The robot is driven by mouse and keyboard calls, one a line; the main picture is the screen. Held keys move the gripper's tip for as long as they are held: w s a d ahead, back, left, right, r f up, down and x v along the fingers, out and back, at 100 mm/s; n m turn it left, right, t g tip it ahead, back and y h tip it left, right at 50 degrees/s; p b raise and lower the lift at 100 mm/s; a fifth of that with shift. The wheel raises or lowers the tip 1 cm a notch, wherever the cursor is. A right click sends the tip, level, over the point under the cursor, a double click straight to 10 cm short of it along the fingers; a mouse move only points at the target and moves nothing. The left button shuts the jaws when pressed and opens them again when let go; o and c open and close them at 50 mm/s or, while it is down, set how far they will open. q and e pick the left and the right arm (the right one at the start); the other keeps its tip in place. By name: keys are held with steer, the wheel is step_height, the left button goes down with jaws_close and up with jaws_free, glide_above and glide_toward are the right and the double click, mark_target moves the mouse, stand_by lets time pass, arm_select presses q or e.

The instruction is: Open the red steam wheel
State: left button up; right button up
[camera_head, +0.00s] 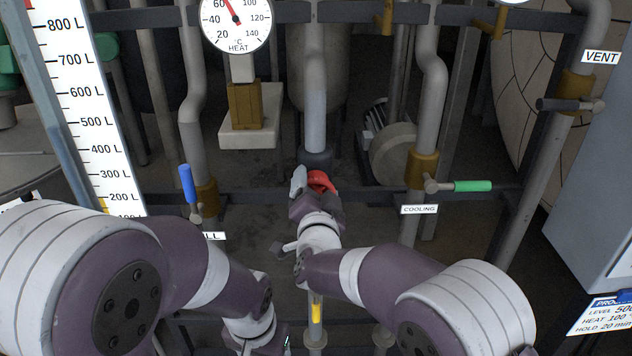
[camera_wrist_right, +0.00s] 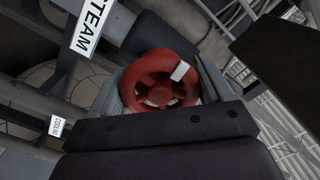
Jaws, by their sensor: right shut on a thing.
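The red steam wheel (camera_head: 321,180) sits at the middle of the head view, below a thick grey vertical pipe. My right gripper (camera_head: 309,183) is at the wheel and shut on it. In the right wrist view the red wheel (camera_wrist_right: 151,69) shows face-on, with spokes and a white mark near its upper right rim. The fingers of my right gripper (camera_wrist_right: 164,88) lie on both sides of its rim. My left arm reaches down to the bottom edge of the head view; its fingers are out of the picture.
A blue-handled valve (camera_head: 188,184) is to the left and a green-handled valve (camera_head: 470,186) to the right. A black-handled valve (camera_head: 560,105) is under the VENT label. The heat gauge (camera_head: 236,20) is above, the level scale (camera_head: 88,110) at left. A partly cut-off steam label (camera_wrist_right: 92,27) is near the wheel.

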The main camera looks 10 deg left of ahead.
steer(key=n+p, duration=0.1)
steer(key=n, duration=0.1)
steer(key=n+p, duration=0.2)
steer(key=n, duration=0.1)
steer(key=shift+r+n, duration=0.2)
steer(key=shift+n, duration=0.1)
steer(key=shift+n+p, duration=1.25)
steer(key=shift+n, duration=1.05)
steer(key=o, duration=0.9)
steer(key=shift+o, duration=0.3)
steer(key=shift+f, duration=0.1)
